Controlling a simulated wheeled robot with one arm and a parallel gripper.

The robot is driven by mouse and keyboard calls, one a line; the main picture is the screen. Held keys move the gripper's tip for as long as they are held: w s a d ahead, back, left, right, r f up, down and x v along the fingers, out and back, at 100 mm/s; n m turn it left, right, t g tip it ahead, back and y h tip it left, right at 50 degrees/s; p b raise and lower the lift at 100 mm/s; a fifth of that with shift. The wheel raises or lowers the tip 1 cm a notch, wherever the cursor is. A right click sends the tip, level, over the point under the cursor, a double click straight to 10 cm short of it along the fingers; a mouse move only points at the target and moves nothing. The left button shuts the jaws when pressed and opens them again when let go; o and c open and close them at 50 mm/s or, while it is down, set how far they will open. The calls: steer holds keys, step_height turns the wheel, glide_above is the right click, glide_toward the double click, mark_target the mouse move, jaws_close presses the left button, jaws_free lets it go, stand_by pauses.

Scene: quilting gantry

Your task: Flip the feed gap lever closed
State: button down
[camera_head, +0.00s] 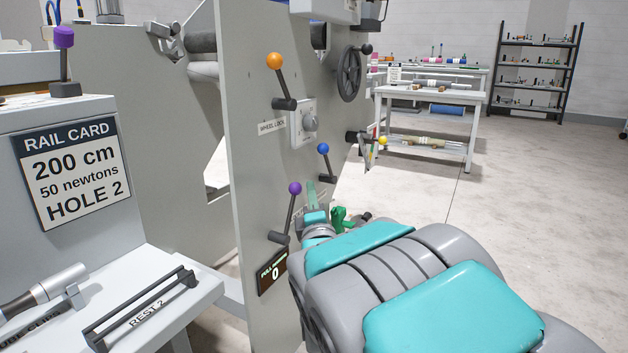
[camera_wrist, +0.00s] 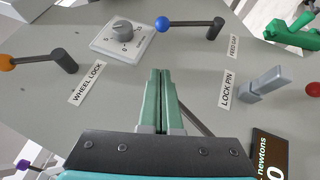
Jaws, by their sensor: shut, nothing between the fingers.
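The feed gap lever is a dark arm with a blue ball knob (camera_head: 322,148) on the upright grey panel. In the head view it points up from its pivot. In the wrist view the blue knob (camera_wrist: 163,24) lies left of the dark pivot, beside the FEED GAP label (camera_wrist: 234,45). My gripper (camera_wrist: 160,73) has green fingers pressed together with nothing between them. They are in front of the panel, apart from the lever, lower in the wrist view. In the head view my gripper (camera_head: 311,187) is below the blue knob, partly hidden by my arm.
The same panel carries an orange-knobbed lever (camera_head: 275,61) by WHEEL LOCK, a dial (camera_wrist: 123,31), a grey lock pin (camera_wrist: 265,82), a purple-knobbed lever (camera_head: 295,188), a green clamp-like part (camera_wrist: 293,32) and a newtons display (camera_head: 272,272). A handwheel (camera_head: 350,74) is higher. Open floor lies right.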

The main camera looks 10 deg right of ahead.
mark_target(328, 164)
steer(key=w+d+r+p, duration=0.1)
steer(key=w+p, duration=0.1)
steer(key=w, duration=0.3)
steer(key=w+d+r+p, duration=0.2)
steer(key=w+p, duration=0.1)
steer(key=w, duration=0.3)
steer(key=shift+r, duration=0.3)
